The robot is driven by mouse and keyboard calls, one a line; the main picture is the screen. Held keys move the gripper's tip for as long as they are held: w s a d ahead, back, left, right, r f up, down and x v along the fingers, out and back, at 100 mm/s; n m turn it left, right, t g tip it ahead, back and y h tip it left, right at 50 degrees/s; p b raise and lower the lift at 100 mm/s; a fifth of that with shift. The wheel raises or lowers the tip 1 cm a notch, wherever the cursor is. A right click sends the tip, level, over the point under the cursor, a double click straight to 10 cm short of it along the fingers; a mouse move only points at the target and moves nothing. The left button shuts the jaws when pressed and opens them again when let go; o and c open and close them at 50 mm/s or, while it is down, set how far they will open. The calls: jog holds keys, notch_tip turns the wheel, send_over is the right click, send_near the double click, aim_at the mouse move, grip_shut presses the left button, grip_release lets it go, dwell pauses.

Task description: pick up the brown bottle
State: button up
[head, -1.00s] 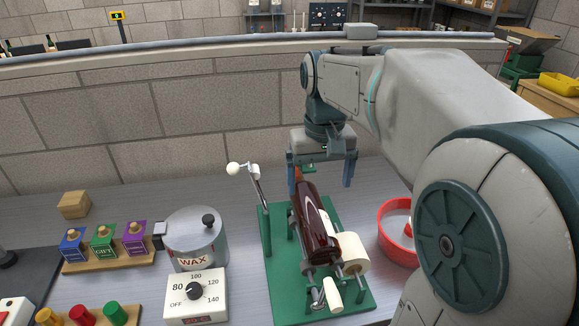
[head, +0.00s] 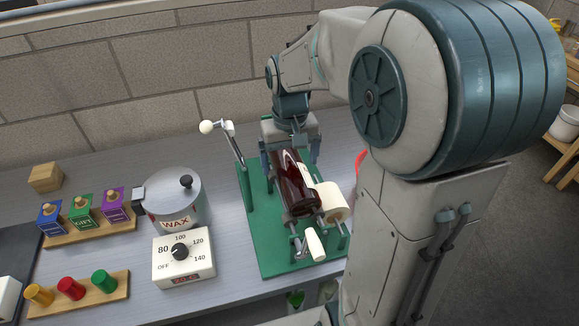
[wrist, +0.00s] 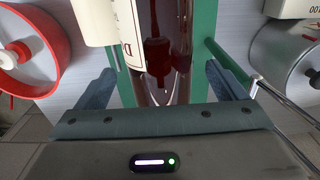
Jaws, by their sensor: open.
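The brown bottle (head: 293,180) lies on its side in a green machine (head: 258,225) with rollers, its base end toward the front. In the wrist view the bottle (wrist: 166,50) shows dark red-brown glass and part of a cream label (wrist: 128,32). My gripper (head: 291,160) is over the bottle's far part, pointing down. In the wrist view my gripper (wrist: 160,95) has its two fingers apart, one on each side of the bottle, with gaps to the glass. The bottle's neck is hidden under my gripper in the head view.
A cream label roll (head: 331,202) sits right of the bottle. A white-knobbed lever (head: 207,127) stands left. A wax pot (head: 172,203), a dial box (head: 184,258) and coloured stamps (head: 82,208) are further left. A red ring-shaped reel (wrist: 55,35) shows in the wrist view.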

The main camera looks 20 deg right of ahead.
jog(key=shift+f, duration=1.35)
jog(key=c, duration=1.8)
jog(key=shift+w+r, duration=0.1)
grip_shut()
jog(key=shift+r, duration=0.1)
